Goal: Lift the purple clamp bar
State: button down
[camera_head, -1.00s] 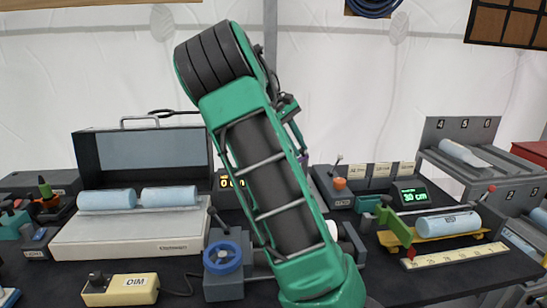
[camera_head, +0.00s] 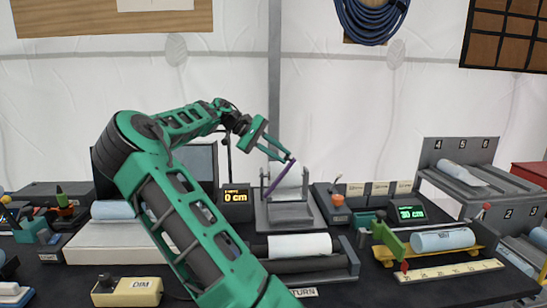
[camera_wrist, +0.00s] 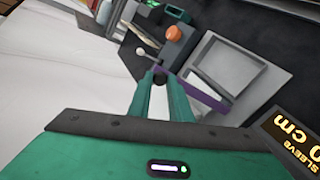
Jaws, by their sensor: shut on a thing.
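The purple clamp bar (camera_head: 279,179) is tilted up at the grey stand (camera_head: 290,213) at the back centre, its upper end at the right. My gripper (camera_head: 290,158) is shut on that upper end. The bar's lower end is by the left side of the stand, in front of a white roll (camera_head: 288,181). In the wrist view my gripper's fingers (camera_wrist: 161,78) are close together around a dark end piece, and the purple bar (camera_wrist: 205,94) runs off to the right from them.
A display reading 0 cm (camera_head: 237,197) stands left of the grey stand. A control box with an orange knob (camera_head: 338,200) is to its right. A white roll on a dark cradle (camera_head: 300,246) lies in front. A yellow tray with a blue roll (camera_head: 442,240) is further right.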

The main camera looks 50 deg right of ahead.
dwell(0.3)
jog(key=c, duration=1.6)
grip_release()
jog(key=a+r, duration=0.3)
jog(key=a, duration=0.1)
jog(key=w+a+r, duration=0.1)
jog(key=a+r, duration=0.2)
jog(key=r, duration=0.1)
jog(key=w+a+r, duration=0.1)
jog(key=a+r, duration=0.2)
jog(key=a, duration=0.1)
jog(key=shift+a+r, duration=0.3)
jog(key=shift+r, duration=0.1)
